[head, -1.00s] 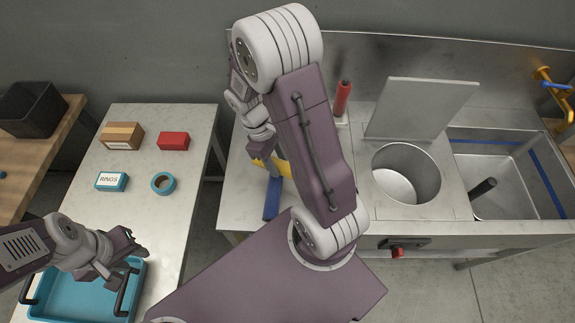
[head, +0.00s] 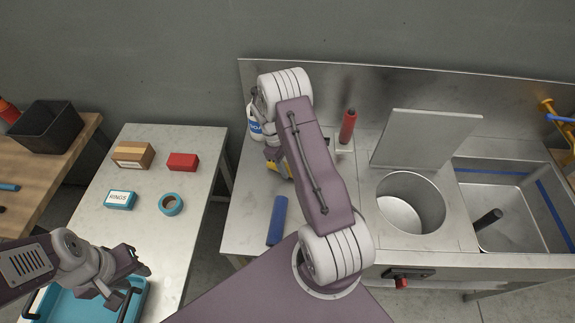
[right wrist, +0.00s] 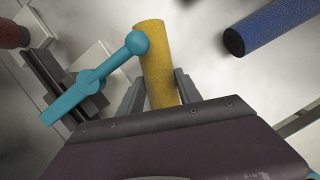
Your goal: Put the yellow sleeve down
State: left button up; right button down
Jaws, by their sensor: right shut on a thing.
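The yellow sleeve (right wrist: 156,60) is a plain tube. In the right wrist view it stands between the two grey fingers of my right gripper (right wrist: 160,92), which is shut on it. In the head view only a small bit of yellow (head: 287,169) shows beside my right gripper (head: 277,163), over the left part of the steel counter (head: 243,215). My right arm hides most of it there. I cannot tell whether its lower end touches the counter. My left gripper (head: 128,278) is above the teal tray (head: 75,308); its jaw opening is unclear.
A blue roll (head: 277,220) lies on the counter near the sleeve. A teal ball-ended piece (right wrist: 95,78) is close beside the sleeve in the wrist view. A white bottle (head: 254,125) and a red-handled thing (head: 348,127) stand behind. An open round well (head: 412,203) is to the right.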

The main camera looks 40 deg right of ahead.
jog(key=shift+s+a+f, duration=0.1)
jog(key=shift+f, duration=0.05)
jog(key=c, duration=0.8)
grip_release()
jog(key=b+v, duration=0.2)
jog(key=v, duration=1.1)
jog(key=s+a+m+t, duration=0.1)
jog(key=s+a+m, duration=0.1)
jog(key=s+a, duration=0.2)
jog(key=s+a+m+t+y, duration=0.1)
jog(key=s+a+m, duration=0.1)
jog(key=s+a, duration=0.3)
jog(key=s+a+m+t, duration=0.1)
jog(key=s+a+t, duration=0.1)
jog(key=s+a, duration=0.3)
jog(key=shift+s+r+m+y, duration=0.4)
jog(key=shift+s, duration=0.4)
jog(key=shift+a, duration=0.1)
